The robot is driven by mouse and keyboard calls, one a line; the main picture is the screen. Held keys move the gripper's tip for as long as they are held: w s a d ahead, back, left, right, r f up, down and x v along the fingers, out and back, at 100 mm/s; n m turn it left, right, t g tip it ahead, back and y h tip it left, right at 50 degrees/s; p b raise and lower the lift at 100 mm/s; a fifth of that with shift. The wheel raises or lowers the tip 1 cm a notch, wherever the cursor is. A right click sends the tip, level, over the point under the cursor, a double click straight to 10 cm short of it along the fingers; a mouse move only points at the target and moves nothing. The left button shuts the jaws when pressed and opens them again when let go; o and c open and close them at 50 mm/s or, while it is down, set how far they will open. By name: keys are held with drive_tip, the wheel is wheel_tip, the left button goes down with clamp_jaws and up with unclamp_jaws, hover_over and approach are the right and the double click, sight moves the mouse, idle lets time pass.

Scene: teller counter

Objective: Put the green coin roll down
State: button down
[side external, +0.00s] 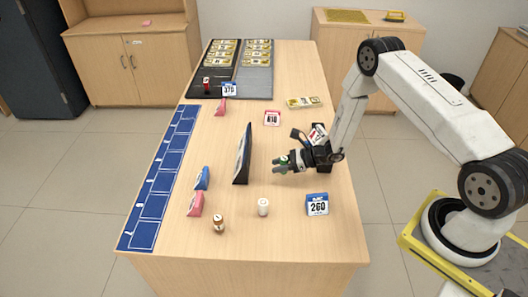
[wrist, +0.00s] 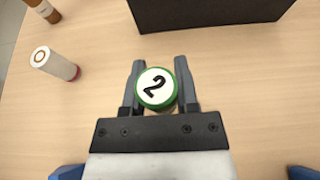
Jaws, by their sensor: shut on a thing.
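The green coin roll (wrist: 155,89) shows in the wrist view with its white end, marked 2, facing the camera and a green rim around it. My gripper (wrist: 156,84) is shut on it, one finger on each side. In the side view my gripper (side external: 284,165) is over the right-middle part of the wooden counter (side external: 290,125), and the green roll (side external: 283,160) shows small between its fingers. I cannot tell whether the roll's lower end touches the counter.
A white roll (side external: 263,207) and a brown roll (side external: 218,225) stand near the front. A dark upright panel (side external: 242,155) is left of my gripper. A 260 sign (side external: 317,204) stands at front right. A blue marked strip (side external: 160,180) runs along the left edge. Black trays (side external: 235,75) lie at the back.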

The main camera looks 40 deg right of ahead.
sight(279, 178)
drive_tip(key=shift+f, duration=1.45)
drive_tip(key=shift+f, duration=0.1)
drive_tip(key=shift+c, duration=1.8)
unclamp_jaws()
drive_tip(key=shift+s, duration=0.1)
drive_tip(key=v, duration=1.2)
drive_tip(key=shift+a+r, duration=0.15)
drive_tip(key=shift+r, duration=0.1)
